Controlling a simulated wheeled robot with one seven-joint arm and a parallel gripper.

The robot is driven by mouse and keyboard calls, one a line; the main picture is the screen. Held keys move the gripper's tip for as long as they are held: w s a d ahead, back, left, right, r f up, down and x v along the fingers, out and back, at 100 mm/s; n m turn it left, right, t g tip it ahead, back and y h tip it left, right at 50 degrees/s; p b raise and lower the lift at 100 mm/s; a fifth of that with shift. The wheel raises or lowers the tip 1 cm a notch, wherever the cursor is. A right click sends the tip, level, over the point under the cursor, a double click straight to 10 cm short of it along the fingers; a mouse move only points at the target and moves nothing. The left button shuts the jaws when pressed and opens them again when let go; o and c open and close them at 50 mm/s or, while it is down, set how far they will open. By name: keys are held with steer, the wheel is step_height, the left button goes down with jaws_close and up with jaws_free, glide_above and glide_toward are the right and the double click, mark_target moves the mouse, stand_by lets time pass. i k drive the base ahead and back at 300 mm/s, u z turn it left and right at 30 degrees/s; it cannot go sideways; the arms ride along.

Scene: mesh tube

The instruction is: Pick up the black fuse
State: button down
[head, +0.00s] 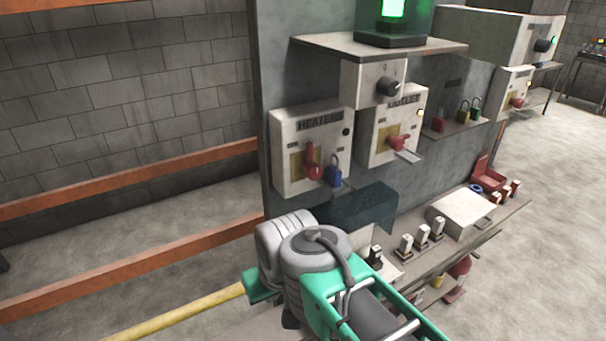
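A small dark piece (375,257), which looks like the black fuse, stands on the lower shelf at the left end of a row of fuses. It is just right of my arm's grey joint. Several white-topped fuses (423,234) with dark bases stand to its right. My green and grey arm fills the bottom centre and hides the shelf's left part. My gripper's fingers do not show, so I cannot see what they hold or how far they are from the fuse.
A white box (464,212) and a red open box (488,172) sit on the shelf (512,217). A heaters panel (312,147) with a red lever and blue padlock hangs above, beside an outlet panel (394,127). Orange rails (130,178) run at left.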

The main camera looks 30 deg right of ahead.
mark_target(376, 251)
steer(key=z, duration=1.75)
steer(key=k, duration=0.5)
steer(key=z, duration=0.65)
steer(key=i, duration=1.1)
steer(key=u, duration=1)
